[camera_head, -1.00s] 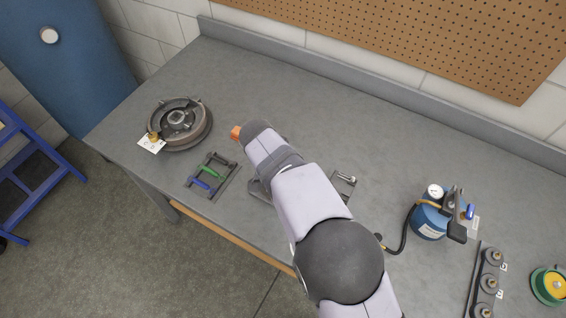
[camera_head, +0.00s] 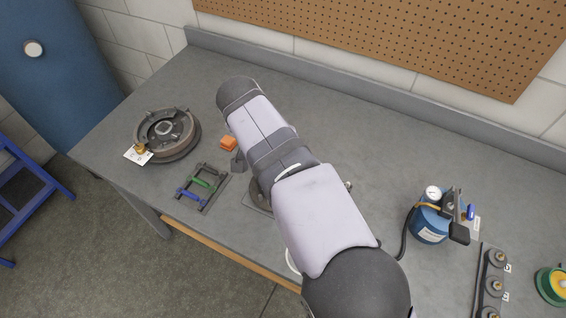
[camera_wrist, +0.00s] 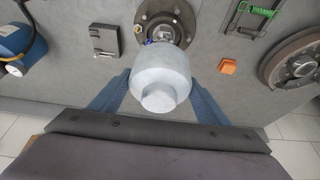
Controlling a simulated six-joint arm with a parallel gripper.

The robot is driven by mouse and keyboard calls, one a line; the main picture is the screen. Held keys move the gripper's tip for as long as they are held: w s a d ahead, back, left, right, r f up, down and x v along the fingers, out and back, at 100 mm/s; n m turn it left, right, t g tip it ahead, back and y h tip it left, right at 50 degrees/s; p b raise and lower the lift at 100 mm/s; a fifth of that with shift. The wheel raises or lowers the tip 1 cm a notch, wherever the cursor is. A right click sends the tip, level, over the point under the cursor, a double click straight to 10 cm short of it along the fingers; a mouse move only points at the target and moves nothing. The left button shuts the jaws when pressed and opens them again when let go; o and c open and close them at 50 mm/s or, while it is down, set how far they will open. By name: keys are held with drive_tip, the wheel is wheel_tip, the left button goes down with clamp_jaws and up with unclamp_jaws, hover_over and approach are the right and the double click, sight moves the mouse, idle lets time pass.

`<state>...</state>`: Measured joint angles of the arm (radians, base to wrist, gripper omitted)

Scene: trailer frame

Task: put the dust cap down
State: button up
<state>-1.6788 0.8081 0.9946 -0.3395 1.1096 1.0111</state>
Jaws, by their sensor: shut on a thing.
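The dust cap (camera_wrist: 162,77) is a pale grey-blue rounded cup with a small knob facing the wrist camera. My gripper (camera_wrist: 160,92) is shut on it, with a blue finger on each side. In the wrist view the cap overlaps the near edge of a round hub flange with studs (camera_wrist: 165,18). I cannot tell how high the cap is above the bench. In the head view my arm hides the cap and fingers; part of the hub's plate (camera_head: 255,203) shows beside the arm.
An orange block (camera_head: 228,143) lies left of my arm. A rack with green and blue tools (camera_head: 202,186) and a brake drum (camera_head: 165,136) are farther left. A blue tank with a gauge (camera_head: 430,222) stands right. The bench toward the back wall is clear.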

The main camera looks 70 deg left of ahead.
drive_tip(key=shift+w+a+b, duration=0.1)
drive_tip(key=shift+w+b, duration=0.05)
drive_tip(key=shift+b, duration=0.2)
drive_tip(key=shift+w+a+r+b, duration=0.1)
drive_tip(key=shift+w+r+b, duration=0.15)
drive_tip(key=shift+r, duration=0.2)
drive_tip(key=shift+w+d+b, duration=0.1)
drive_tip(key=shift+d+b, duration=0.15)
drive_tip(key=shift+b, duration=0.15)
drive_tip(key=shift+w+d+f, duration=0.15)
drive_tip(key=shift+d, duration=0.55)
drive_tip(key=d+f+m+h, duration=0.3)
drive_tip(key=d+f+m, duration=0.1)
drive_tip(key=d+m, duration=0.5)
drive_tip(key=d+f+m+h+b, duration=0.1)
drive_tip(key=d+f+m+h, duration=0.2)
drive_tip(key=d+m, duration=0.6)
drive_tip(key=shift+w+f, duration=0.45)
drive_tip(key=shift+d+f, duration=0.1)
drive_tip(key=shift+f+p, duration=1.2)
drive_tip(key=shift+f, duration=3.65)
